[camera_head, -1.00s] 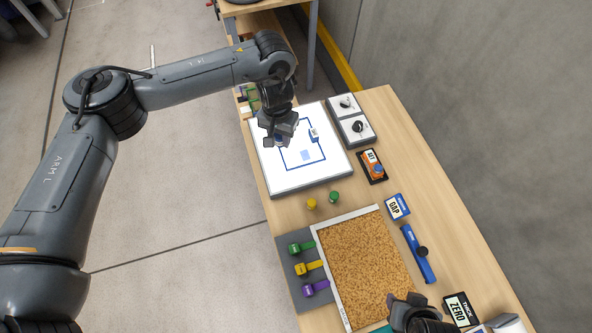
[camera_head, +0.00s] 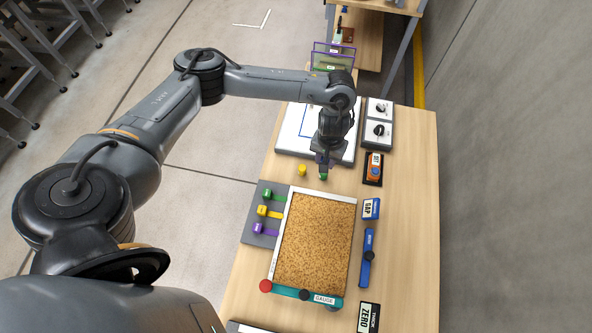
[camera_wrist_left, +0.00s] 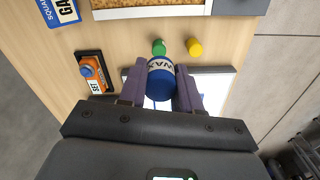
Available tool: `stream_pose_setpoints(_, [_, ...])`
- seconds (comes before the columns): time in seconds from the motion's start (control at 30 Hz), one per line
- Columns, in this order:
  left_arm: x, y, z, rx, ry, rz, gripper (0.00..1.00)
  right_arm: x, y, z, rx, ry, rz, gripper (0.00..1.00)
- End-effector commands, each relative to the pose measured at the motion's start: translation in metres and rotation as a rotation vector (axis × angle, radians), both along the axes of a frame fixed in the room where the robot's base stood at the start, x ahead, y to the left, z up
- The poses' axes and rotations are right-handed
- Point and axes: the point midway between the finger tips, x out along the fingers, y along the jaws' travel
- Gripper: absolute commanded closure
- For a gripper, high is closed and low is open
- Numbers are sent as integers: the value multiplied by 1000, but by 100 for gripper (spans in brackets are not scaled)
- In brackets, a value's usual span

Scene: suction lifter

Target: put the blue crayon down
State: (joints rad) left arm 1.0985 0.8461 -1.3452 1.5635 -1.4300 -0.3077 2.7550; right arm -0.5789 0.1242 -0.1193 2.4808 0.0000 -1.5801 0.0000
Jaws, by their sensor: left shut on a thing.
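My left gripper (camera_head: 324,158) is over the near edge of the white board (camera_head: 290,140), close to the green peg. In the left wrist view, my left gripper (camera_wrist_left: 161,92) is shut on the blue crayon (camera_wrist_left: 159,88), a thick blue cylinder with a white WAX band between the two purple-grey fingers. In the head view, the gripper largely hides the crayon. A short green peg (camera_wrist_left: 159,47) and a yellow peg (camera_wrist_left: 195,46) stand on the wood just beyond the crayon. The yellow peg (camera_head: 302,170) also shows in the head view, left of the gripper. My right gripper is out of view.
A cork-filled tray (camera_head: 315,240) lies nearer, with a grey panel of coloured levers (camera_head: 257,239) at its left and a teal gauge bar (camera_head: 290,292) at its near edge. An orange SET device (camera_head: 373,170) and a blue tool (camera_head: 366,258) are on the right.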

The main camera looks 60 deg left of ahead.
Motion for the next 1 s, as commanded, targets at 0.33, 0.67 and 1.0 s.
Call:
stream_pose_setpoints(0.33, [-61, 30, -37, -2, 7, 60, 92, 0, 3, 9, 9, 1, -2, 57])
stream_pose_setpoints(0.67, [-93, 39, -57, -2, 2, 69, 92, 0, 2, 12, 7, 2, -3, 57])
stream_pose_setpoints(1.0, [-98, 61, -82, 0, 2, 72, 92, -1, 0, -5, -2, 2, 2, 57])
